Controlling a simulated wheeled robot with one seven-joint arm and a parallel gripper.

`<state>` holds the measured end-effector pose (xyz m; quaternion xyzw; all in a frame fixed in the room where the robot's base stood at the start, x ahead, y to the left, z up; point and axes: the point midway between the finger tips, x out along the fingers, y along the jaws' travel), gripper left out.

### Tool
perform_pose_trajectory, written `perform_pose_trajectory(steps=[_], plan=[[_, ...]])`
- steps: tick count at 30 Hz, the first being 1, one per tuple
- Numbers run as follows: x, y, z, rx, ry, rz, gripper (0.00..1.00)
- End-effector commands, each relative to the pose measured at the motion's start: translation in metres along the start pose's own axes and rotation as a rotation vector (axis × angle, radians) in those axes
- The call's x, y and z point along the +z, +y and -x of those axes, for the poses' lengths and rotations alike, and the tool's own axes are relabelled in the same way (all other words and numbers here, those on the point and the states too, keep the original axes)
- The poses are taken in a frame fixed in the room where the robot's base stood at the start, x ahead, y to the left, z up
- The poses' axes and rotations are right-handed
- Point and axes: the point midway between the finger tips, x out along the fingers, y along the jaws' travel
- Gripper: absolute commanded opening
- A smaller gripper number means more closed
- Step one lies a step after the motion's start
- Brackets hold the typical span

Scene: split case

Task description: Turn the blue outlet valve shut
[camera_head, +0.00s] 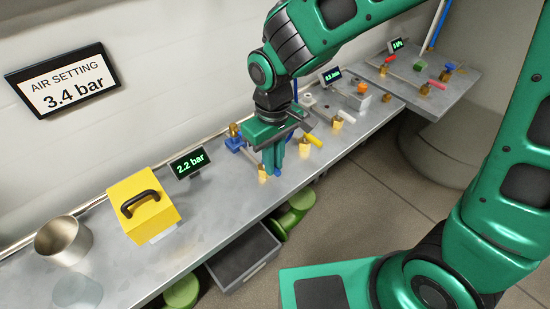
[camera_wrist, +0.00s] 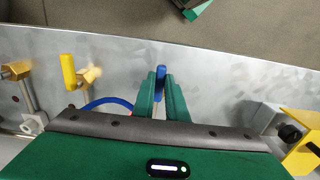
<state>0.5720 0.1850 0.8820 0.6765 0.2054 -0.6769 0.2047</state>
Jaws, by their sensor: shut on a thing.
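My gripper (camera_head: 273,168) points down over the metal bench, and its green fingers (camera_wrist: 160,95) show in the wrist view. They are shut on the blue valve handle (camera_wrist: 160,76), with one finger on each side of it. The handle lies straight between the fingers, pointing toward the bench's front edge. The valve body is mostly hidden behind the gripper. A blue hose (camera_wrist: 103,102) curves beside the fingers in the wrist view. A display (camera_head: 189,162) left of the gripper reads 2.2 bar.
A yellow box (camera_head: 145,208) with a black handle and a metal pot (camera_head: 63,240) stand to the left. A yellow-handled valve (camera_wrist: 69,72) is near the gripper. Other valves with red and blue handles are farther right. A wall sign (camera_head: 63,82) reads AIR SETTING 3.4 bar.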

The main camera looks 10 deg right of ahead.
Motion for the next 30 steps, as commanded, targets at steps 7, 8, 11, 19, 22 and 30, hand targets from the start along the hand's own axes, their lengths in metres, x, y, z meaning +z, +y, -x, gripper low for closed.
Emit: perform_pose_trajectory(steps=[7,8,11,19,22,30], plan=[[-0.004,0.003,0.002,0.004,0.011,-0.018,0.0],[-0.004,0.003,0.002,0.004,0.011,-0.018,0.0],[-0.004,0.003,0.002,0.004,0.011,-0.018,0.0],[-0.002,0.002,0.001,0.003,0.006,-0.014,0.31],[-0.002,0.002,0.001,0.002,0.004,-0.012,0.31],[-0.002,0.001,0.017,0.001,0.007,-0.011,0.31]])
